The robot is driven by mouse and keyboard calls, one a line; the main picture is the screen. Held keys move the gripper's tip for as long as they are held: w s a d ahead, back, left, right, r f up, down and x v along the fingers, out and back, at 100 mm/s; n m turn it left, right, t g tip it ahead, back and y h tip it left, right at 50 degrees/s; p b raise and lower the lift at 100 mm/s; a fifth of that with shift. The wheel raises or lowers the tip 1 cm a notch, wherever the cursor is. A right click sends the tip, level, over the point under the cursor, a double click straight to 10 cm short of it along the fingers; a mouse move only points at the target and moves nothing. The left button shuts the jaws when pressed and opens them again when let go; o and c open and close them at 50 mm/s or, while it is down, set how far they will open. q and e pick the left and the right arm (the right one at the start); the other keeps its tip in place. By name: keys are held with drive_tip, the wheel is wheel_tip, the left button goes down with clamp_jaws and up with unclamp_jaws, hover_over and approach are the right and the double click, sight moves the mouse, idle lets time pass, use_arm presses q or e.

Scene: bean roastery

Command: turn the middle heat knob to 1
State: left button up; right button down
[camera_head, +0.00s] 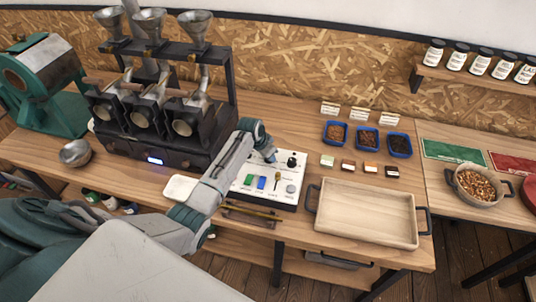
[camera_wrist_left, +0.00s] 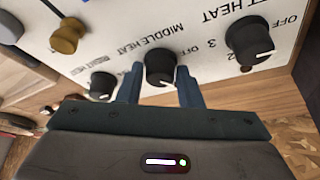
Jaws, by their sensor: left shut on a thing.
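The white control panel (camera_head: 250,187) stands on the bench in front of the roaster. In the left wrist view, the black middle heat knob (camera_wrist_left: 160,67) sits between the two fingers of my left gripper (camera_wrist_left: 160,88), under the "MIDDLE HEAT" label. The fingers are shut on its sides. A white pointer line shows on the knob's lower edge; I cannot read which number it points to. In the head view my left gripper (camera_head: 264,152) is over the panel's back part and hides this knob. My right gripper is not in view.
Another black knob (camera_wrist_left: 250,40) is close on the right in the wrist view, and a smaller one (camera_wrist_left: 102,85) on the left. A brass knob (camera_wrist_left: 67,36) stands farther off. The roaster (camera_head: 165,120) is left of the panel, a wooden tray (camera_head: 367,213) right.

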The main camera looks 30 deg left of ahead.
use_arm(q)
drive_tip(key=shift+m, duration=0.5)
drive_tip(key=o, duration=1)
drive_tip(key=shift+c, duration=0.2)
drive_tip(key=b+v, duration=0.3)
drive_tip(key=v, duration=0.7)
drive_tip(key=shift+a+r, duration=0.3)
drive_tip(key=shift+r, duration=0.1)
